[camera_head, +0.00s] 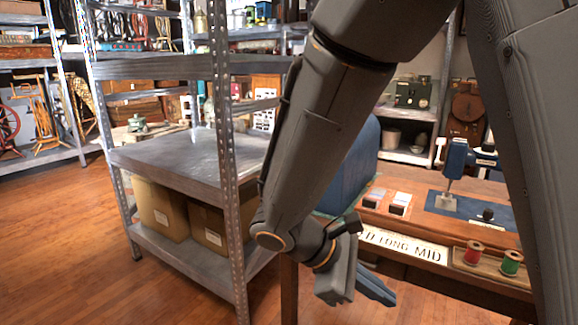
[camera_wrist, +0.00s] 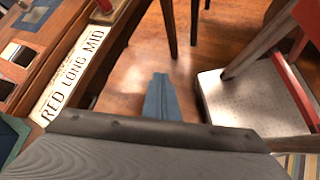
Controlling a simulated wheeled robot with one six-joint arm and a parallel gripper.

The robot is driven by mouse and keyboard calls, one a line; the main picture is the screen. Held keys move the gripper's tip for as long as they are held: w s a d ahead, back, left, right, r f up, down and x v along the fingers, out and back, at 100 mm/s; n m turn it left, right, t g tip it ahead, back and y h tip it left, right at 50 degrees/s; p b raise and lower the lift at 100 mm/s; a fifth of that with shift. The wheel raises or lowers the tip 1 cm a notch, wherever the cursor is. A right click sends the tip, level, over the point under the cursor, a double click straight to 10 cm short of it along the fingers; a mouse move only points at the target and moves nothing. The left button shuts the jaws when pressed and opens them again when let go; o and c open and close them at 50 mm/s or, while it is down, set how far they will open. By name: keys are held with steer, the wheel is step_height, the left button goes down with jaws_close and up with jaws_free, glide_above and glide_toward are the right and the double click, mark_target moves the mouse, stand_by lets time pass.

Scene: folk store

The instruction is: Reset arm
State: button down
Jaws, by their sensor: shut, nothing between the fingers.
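My arm hangs down through the middle of the head view, bent at a lower joint. My gripper (camera_head: 378,290) is at its lower end, in front of the wooden table (camera_head: 415,228). The gripper's blue-grey fingers point down and to the right, close together. In the wrist view the fingers (camera_wrist: 160,95) are together above the wooden floor, with nothing between them. The sign reading "RED LONG MID" (camera_wrist: 68,76) is on the table edge left of the fingers. It also shows in the head view, partly hidden by my arm.
A metal shelf (camera_head: 180,165) with cardboard boxes (camera_head: 160,209) stands left of my arm. A blue sewing machine (camera_head: 457,160) and thread spools (camera_head: 473,252) are on the table. A chair with a pale seat (camera_wrist: 235,100) stands right of the fingers. Floor (camera_head: 60,220) is clear at left.

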steer(key=s+a+r+m+y, duration=0.4)
steer(key=s+a+m+y, duration=0.35)
steer(key=m+y, duration=0.3)
steer(key=d+r+m+p, duration=0.3)
steer(key=d+r+p, duration=0.6)
steer(key=p, duration=0.8)
steer(key=shift+s+d+r+h, duration=0.25)
steer(key=shift+s+r+h, duration=0.1)
steer(key=shift+s, duration=0.1)
